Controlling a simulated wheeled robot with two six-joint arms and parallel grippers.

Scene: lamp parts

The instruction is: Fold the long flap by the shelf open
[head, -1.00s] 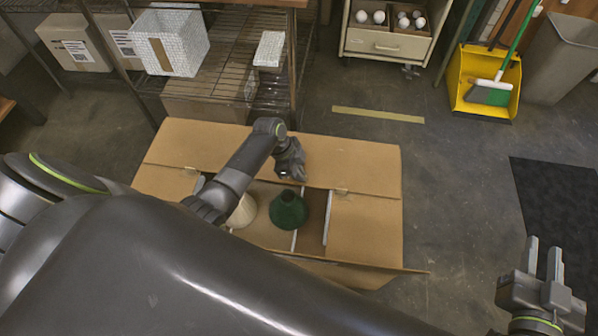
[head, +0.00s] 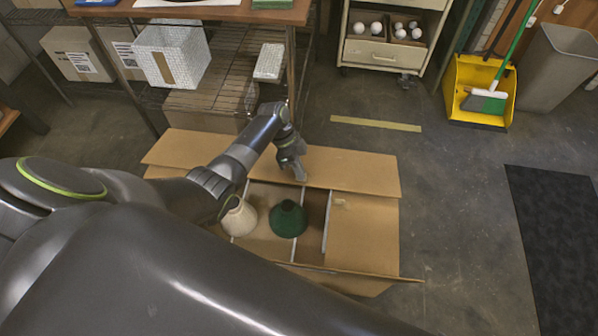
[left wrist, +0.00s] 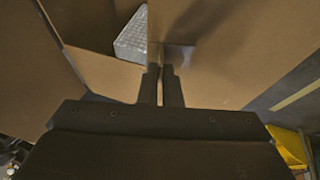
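A cardboard box (head: 366,232) stands on the floor in the head view. Its long flap by the shelf (head: 350,170) lies along the far side, tilted up slightly, with its near edge over the opening. My left gripper (head: 299,174) is at the middle of that near edge. In the left wrist view its fingers (left wrist: 162,88) are close together on both sides of the cardboard edge, and the flap (left wrist: 225,45) spreads to the right. A green lampshade (head: 288,219) and a cream lampshade (head: 239,217) stand inside the box between dividers. My right gripper is out of view.
A wire shelf (head: 215,104) with a white textured box (head: 172,54) stands just beyond the flap. A drawer cabinet (head: 385,50) is at the back. A yellow dustpan (head: 480,92) and a dark mat (head: 555,225) are at the right. The floor right of the box is clear.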

